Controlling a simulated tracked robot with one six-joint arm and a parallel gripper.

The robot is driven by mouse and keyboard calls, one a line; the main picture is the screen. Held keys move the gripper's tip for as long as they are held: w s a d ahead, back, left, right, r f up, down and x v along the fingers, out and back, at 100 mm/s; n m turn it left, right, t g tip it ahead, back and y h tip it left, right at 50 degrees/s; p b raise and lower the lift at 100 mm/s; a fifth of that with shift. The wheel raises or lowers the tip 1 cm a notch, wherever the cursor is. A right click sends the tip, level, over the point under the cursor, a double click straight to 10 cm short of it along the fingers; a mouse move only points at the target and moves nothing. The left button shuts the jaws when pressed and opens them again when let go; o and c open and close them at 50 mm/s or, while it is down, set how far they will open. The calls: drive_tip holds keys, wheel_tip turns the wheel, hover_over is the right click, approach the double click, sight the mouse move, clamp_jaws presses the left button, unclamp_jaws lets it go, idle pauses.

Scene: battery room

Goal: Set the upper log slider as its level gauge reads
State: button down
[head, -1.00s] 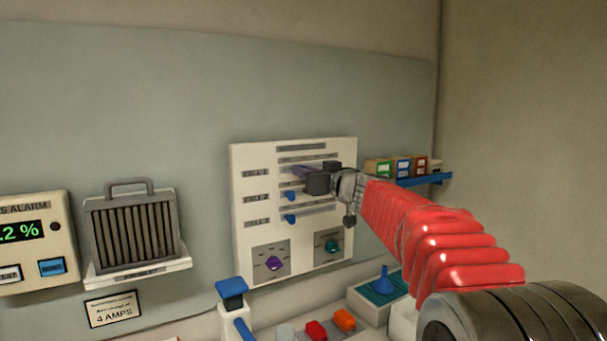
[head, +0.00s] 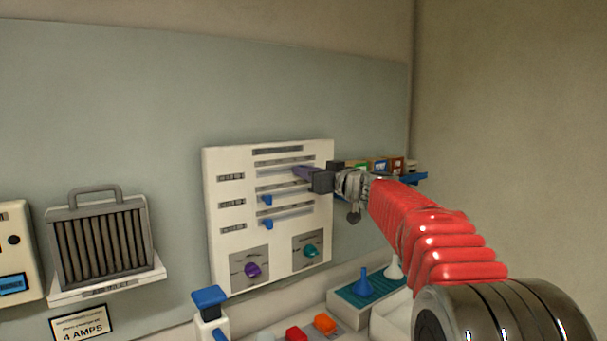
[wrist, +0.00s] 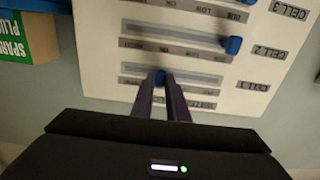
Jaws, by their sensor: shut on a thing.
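The white log panel (head: 232,216) is on the wall, with rows labelled for cells. It shows upside down in the wrist view (wrist: 95,50). My gripper (head: 298,172) reaches the right part of the upper row. In the wrist view my gripper's two dark purple fingers (wrist: 160,85) are closed on the blue upper slider knob (wrist: 160,76), part-way along its track by the CELL 1 label. The fingers hide this knob in the head view. The middle knob (head: 267,199) and lower knob (head: 268,224) stand at the left of their tracks. I cannot make out a level gauge.
A purple knob (head: 252,270) and a teal knob (head: 310,251) sit low on the panel. Small boxes stand on a blue shelf (head: 416,178) at right. A ribbed grey unit (head: 102,243) is at left.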

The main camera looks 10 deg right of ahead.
drive_tip(key=c, duration=1.7)
unclamp_jaws()
drive_tip(key=shift+s, duration=0.1)
drive_tip(key=shift+d, duration=0.1)
drive_tip(key=v, duration=1.3)
drive_tip(key=shift+s+d, duration=0.1)
drive_tip(key=shift+s, duration=0.25)
